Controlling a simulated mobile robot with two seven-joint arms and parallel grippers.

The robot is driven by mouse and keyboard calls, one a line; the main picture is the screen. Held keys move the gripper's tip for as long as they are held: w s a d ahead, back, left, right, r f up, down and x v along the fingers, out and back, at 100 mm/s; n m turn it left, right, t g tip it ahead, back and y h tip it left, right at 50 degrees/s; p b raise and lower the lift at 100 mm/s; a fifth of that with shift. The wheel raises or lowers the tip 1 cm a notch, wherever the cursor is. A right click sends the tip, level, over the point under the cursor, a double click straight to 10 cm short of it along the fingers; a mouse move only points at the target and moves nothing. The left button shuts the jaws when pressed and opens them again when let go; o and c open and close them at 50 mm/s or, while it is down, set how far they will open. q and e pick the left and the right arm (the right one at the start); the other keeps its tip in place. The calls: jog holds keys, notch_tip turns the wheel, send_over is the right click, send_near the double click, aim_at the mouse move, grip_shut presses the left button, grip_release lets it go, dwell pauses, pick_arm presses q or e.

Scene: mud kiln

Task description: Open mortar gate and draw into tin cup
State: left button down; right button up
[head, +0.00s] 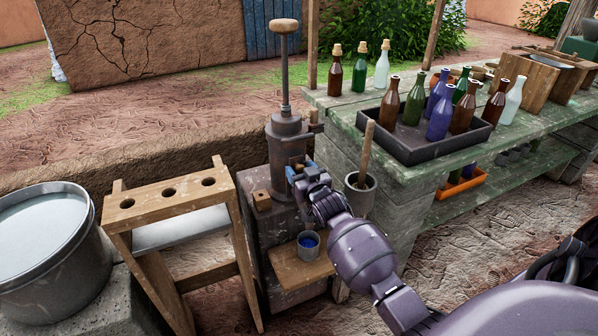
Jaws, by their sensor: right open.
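A dark metal mortar dispenser (284,148) with a tall rod and a wooden knob stands on a weathered block in the middle of the head view. My right gripper (298,172) is open at the front of its lower body. The gripper largely covers the gate there, so I cannot tell whether the gate is open or whether the fingers touch it. A tin cup (309,246), with blue showing inside, stands upright on a small wooden shelf (292,272) below the gripper. My left gripper is not in view.
A grey pot (362,194) with a wooden stick stands just right of the dispenser. A wooden rack with holes (166,192) and a large metal tub (92,262) are at left. A black tray (450,150) of bottles sits on the green bench at right.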

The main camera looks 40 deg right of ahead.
jog(key=shift+w, duration=0.15)
grip_shut()
notch_tip(320, 180, down, 4)
jog(key=shift+f+b, duration=0.15)
jog(key=shift+b, duration=0.55)
grip_release()
jog(key=shift+r, duration=0.2)
